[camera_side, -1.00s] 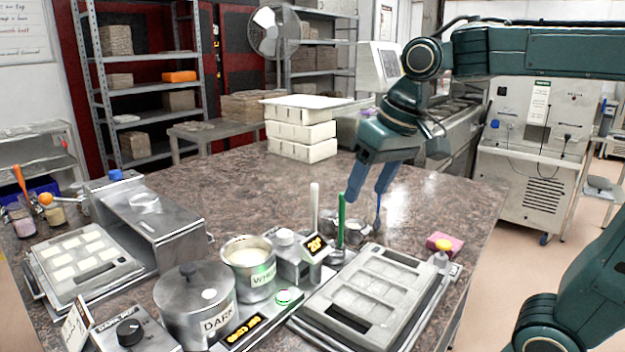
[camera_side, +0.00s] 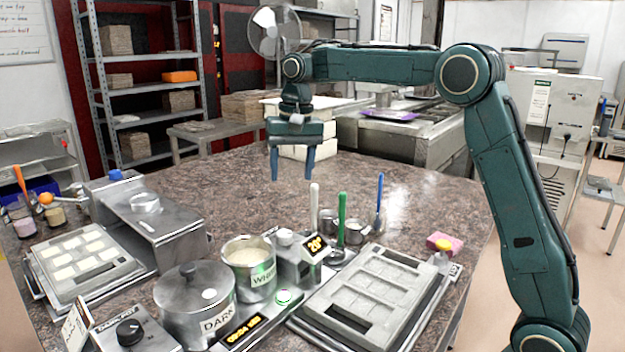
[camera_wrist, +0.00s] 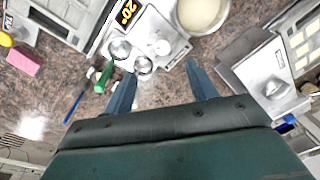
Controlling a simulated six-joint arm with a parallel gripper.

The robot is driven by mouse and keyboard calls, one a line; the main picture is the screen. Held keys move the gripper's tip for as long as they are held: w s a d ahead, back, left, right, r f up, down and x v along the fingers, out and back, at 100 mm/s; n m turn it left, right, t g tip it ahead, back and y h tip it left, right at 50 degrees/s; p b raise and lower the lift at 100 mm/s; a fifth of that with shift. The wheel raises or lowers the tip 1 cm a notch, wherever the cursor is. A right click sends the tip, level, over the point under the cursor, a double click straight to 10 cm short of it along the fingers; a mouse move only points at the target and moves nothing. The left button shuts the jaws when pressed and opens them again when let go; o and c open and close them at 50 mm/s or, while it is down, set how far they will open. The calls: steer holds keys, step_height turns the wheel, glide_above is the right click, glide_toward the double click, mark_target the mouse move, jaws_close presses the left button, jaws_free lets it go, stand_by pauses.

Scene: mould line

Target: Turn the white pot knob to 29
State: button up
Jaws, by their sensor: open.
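The white pot (camera_side: 248,262) holds a pale liquid and carries a "WHITE" label. The control unit beside it on its right has a pale round knob (camera_side: 285,237) on top and a tilted display (camera_side: 317,246) that reads 20°. In the wrist view the knob (camera_wrist: 162,47) lies just beyond my fingertips, and the display (camera_wrist: 127,12) also reads 20. My gripper (camera_side: 291,179) is open and empty, pointing down, raised above the counter beyond the knob. The knob's pointer mark is too small to read.
White-, green- (camera_side: 341,218) and blue-handled (camera_side: 380,195) utensils stand upright just right of the control unit, by small metal cups. A mould tray (camera_side: 375,290) lies front right. The lidded dark pot (camera_side: 195,305) stands front left.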

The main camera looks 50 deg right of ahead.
mark_target(284, 232)
steer(key=shift+m, duration=0.4)
steer(key=w+f, duration=0.1)
steer(key=w+d+f, duration=0.1)
steer(key=w, duration=0.1)
steer(key=shift+d+f, duration=0.15)
steer(key=shift+f, duration=0.05)
steer(key=shift+f, duration=0.1)
steer(key=f, duration=1.3)
steer(key=shift+w+a+f, duration=0.25)
steer(key=shift+a+f, duration=0.05)
steer(key=c, duration=1)
